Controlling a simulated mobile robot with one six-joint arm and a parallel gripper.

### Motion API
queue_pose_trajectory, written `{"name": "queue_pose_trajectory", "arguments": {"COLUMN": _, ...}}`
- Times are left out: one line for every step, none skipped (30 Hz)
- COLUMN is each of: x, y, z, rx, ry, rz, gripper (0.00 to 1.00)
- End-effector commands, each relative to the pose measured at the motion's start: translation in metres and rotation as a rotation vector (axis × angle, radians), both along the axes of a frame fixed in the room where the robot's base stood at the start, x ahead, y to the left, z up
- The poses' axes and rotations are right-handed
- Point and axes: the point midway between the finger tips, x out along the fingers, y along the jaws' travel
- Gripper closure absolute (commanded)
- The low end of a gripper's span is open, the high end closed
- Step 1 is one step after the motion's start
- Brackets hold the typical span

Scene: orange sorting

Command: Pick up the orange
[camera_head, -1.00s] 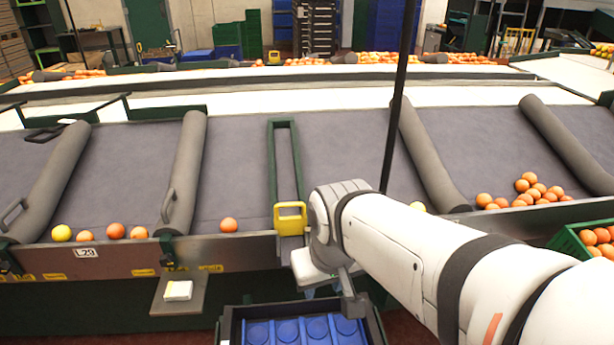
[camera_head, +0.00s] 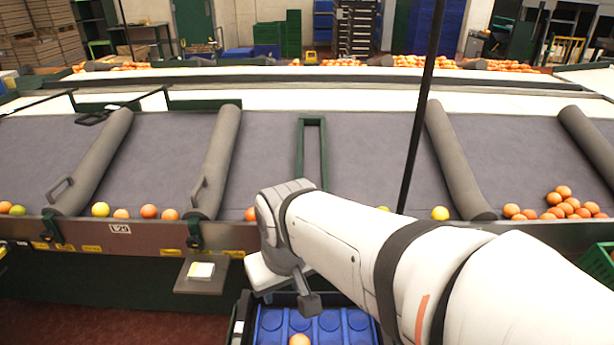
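Several oranges lie along the lower edge of the grey sorting table (camera_head: 270,150). A group of them, including an orange (camera_head: 149,211), sits left of centre. One orange (camera_head: 251,214) lies just left of my arm's wrist, partly hidden by it. Another orange (camera_head: 299,340) shows at the bottom edge in a blue-lined crate (camera_head: 328,322). My gripper (camera_head: 309,304) points down above the back part of this crate, in front of the table's edge. Its fingers are mostly hidden by the wrist, so I cannot see whether they are open or hold anything.
Yellow fruit (camera_head: 440,213) lies behind my arm. A pile of oranges (camera_head: 566,206) rests at the right, near a green crate (camera_head: 598,262). Grey padded dividers (camera_head: 215,160) split the table. A black pole (camera_head: 420,110) stands behind the arm. A small shelf (camera_head: 203,274) juts out in front.

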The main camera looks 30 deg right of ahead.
Motion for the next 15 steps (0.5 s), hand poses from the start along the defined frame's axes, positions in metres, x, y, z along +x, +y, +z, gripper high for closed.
{"name": "queue_pose_trajectory", "arguments": {"x": 0.001, "y": -0.001, "z": 0.001, "rx": -0.001, "ry": 0.0, "rz": -0.002, "gripper": 0.56}}
{"name": "queue_pose_trajectory", "arguments": {"x": 0.003, "y": -0.002, "z": 0.002, "rx": -0.003, "ry": 0.0, "rz": -0.005, "gripper": 0.54}}
{"name": "queue_pose_trajectory", "arguments": {"x": 0.008, "y": -0.004, "z": 0.003, "rx": -0.006, "ry": 0.0, "rz": -0.011, "gripper": 0.51}}
{"name": "queue_pose_trajectory", "arguments": {"x": 0.012, "y": -0.006, "z": 0.005, "rx": -0.009, "ry": -0.002, "rz": -0.017, "gripper": 0.48}}
{"name": "queue_pose_trajectory", "arguments": {"x": 0.018, "y": -0.01, "z": 0.007, "rx": -0.014, "ry": -0.003, "rz": -0.025, "gripper": 0.46}}
{"name": "queue_pose_trajectory", "arguments": {"x": 0.028, "y": -0.017, "z": 0.01, "rx": -0.022, "ry": -0.006, "rz": -0.029, "gripper": 0.44}}
{"name": "queue_pose_trajectory", "arguments": {"x": 0.038, "y": -0.024, "z": 0.013, "rx": -0.03, "ry": -0.007, "rz": -0.038, "gripper": 0.44}}
{"name": "queue_pose_trajectory", "arguments": {"x": 0.049, "y": -0.031, "z": 0.015, "rx": -0.039, "ry": -0.011, "rz": -0.052, "gripper": 0.44}}
{"name": "queue_pose_trajectory", "arguments": {"x": 0.064, "y": -0.042, "z": 0.019, "rx": -0.052, "ry": -0.014, "rz": -0.073, "gripper": 0.44}}
{"name": "queue_pose_trajectory", "arguments": {"x": 0.077, "y": -0.052, "z": 0.02, "rx": -0.062, "ry": -0.018, "rz": -0.089, "gripper": 0.44}}
{"name": "queue_pose_trajectory", "arguments": {"x": 0.09, "y": -0.062, "z": 0.022, "rx": -0.072, "ry": -0.022, "rz": -0.106, "gripper": 0.44}}
{"name": "queue_pose_trajectory", "arguments": {"x": 0.108, "y": -0.077, "z": 0.023, "rx": -0.088, "ry": -0.027, "rz": -0.127, "gripper": 0.44}}
{"name": "queue_pose_trajectory", "arguments": {"x": 0.121, "y": -0.088, "z": 0.023, "rx": -0.098, "ry": -0.032, "rz": -0.143, "gripper": 0.44}}
{"name": "queue_pose_trajectory", "arguments": {"x": 0.133, "y": -0.101, "z": 0.022, "rx": -0.109, "ry": -0.036, "rz": -0.157, "gripper": 0.44}}
{"name": "queue_pose_trajectory", "arguments": {"x": 0.148, "y": -0.117, "z": 0.021, "rx": -0.123, "ry": -0.041, "rz": -0.177, "gripper": 0.44}}
